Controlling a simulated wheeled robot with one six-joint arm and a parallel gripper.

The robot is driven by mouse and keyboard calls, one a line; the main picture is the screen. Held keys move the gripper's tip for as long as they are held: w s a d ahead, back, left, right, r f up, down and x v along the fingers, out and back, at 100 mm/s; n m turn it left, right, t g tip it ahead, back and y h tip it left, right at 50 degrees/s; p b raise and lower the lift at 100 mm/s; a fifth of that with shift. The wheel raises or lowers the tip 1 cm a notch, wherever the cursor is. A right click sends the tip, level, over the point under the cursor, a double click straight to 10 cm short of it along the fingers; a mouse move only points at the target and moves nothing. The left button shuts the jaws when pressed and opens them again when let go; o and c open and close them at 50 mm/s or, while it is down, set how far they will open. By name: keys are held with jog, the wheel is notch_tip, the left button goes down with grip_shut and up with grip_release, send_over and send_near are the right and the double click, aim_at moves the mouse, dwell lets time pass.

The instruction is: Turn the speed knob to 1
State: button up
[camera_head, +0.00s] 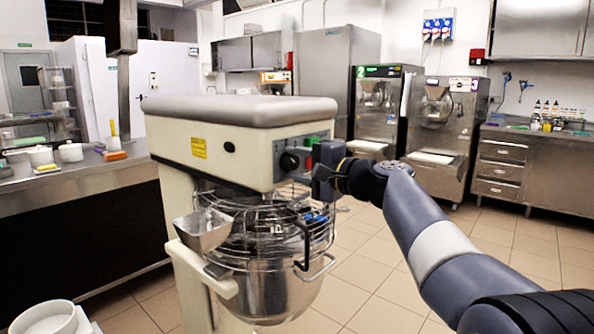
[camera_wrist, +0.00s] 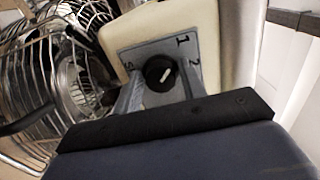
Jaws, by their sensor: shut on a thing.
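The speed knob (camera_wrist: 154,66) is a black round dial on a grey plate (camera_wrist: 148,50) marked with numbers, seen in the wrist view. Its white mark points to the upper right, roughly between the 1 and the 2. My gripper (camera_wrist: 160,80) has one finger on each side of the knob and is shut on it. In the head view my gripper (camera_head: 322,178) is at the front control panel of the cream mixer (camera_head: 215,148). It hides part of the panel there, and I cannot make out the dial's numbers in that view.
The mixer's wire guard (camera_head: 262,212) and steel bowl (camera_head: 275,295) are below the panel; the guard (camera_wrist: 70,75) is also left of my gripper in the wrist view. Batch freezers (camera_head: 430,130) stand behind. Tiled floor (camera_head: 375,285) is open to the right.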

dwell(0.4)
jog(key=o, duration=0.8)
jog(key=v, duration=1)
jog(key=shift+s+d, duration=0.25)
jog(key=shift+d, duration=0.05)
jog(key=shift+a, duration=0.15)
